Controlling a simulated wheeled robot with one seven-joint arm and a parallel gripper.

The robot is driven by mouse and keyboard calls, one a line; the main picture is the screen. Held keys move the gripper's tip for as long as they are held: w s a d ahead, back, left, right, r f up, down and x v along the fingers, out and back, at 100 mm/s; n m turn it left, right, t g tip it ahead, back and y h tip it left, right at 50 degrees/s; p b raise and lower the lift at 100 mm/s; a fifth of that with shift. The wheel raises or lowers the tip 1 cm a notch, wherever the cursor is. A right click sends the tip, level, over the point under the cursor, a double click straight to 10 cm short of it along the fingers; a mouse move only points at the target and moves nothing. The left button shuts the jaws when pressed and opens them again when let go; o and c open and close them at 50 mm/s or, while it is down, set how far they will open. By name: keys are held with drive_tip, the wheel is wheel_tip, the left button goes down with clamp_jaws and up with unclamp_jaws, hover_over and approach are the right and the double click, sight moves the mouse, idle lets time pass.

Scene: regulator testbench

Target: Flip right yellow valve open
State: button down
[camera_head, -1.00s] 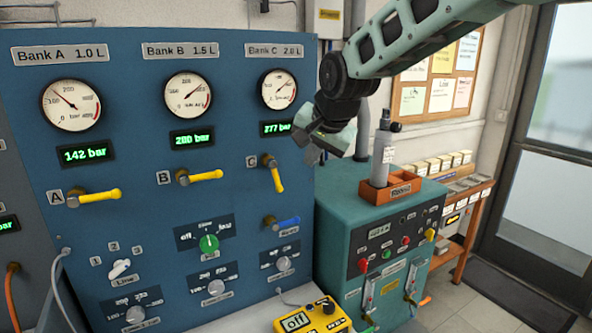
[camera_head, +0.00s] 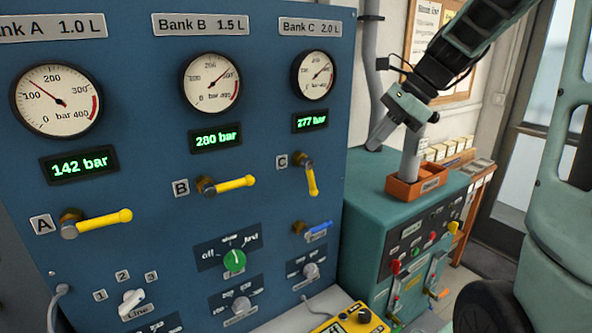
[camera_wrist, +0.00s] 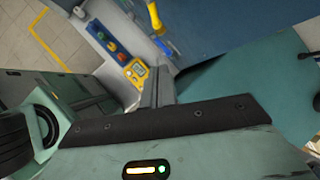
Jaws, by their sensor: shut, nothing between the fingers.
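The right yellow valve, by label C (camera_head: 282,161), has a yellow handle (camera_head: 312,180) pointing nearly straight down on the blue panel. A yellow handle also shows at the top of the wrist view (camera_wrist: 153,20), with a blue handle (camera_wrist: 164,47) below it. My gripper (camera_head: 376,143) is shut and empty, right of the panel's edge and apart from the valve. Its dark shut fingers show in the wrist view (camera_wrist: 158,88).
Yellow valves A (camera_head: 100,222) and B (camera_head: 230,184) lie nearly horizontal. A blue valve handle (camera_head: 320,227) sits below C. A teal cabinet (camera_head: 365,185) with an orange tray (camera_head: 400,189) stands at right. A yellow box (camera_head: 350,320) lies below the panel.

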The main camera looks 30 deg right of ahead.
drive_tip(key=p, duration=0.2)
approach(315, 188)
wheel_tip(315, 188, down, 4)
drive_tip(key=d, duration=0.2)
drive_tip(key=shift+w+a+f+p, duration=0.3)
drive_tip(key=shift+w+a+p, duration=0.15)
drive_tip(key=shift+w+a, duration=0.35)
drive_tip(key=shift+w+a+f+p, duration=0.3)
drive_tip(key=shift+w+a+p, duration=0.2)
drive_tip(key=shift+a, duration=0.45)
drive_tip(key=shift+a+f+y+b, duration=0.15)
drive_tip(key=shift+f+y+b, duration=0.25)
drive_tip(key=shift+y+b, duration=0.25)
drive_tip(key=shift+a+f, duration=0.1)
drive_tip(key=shift+a, duration=0.2)
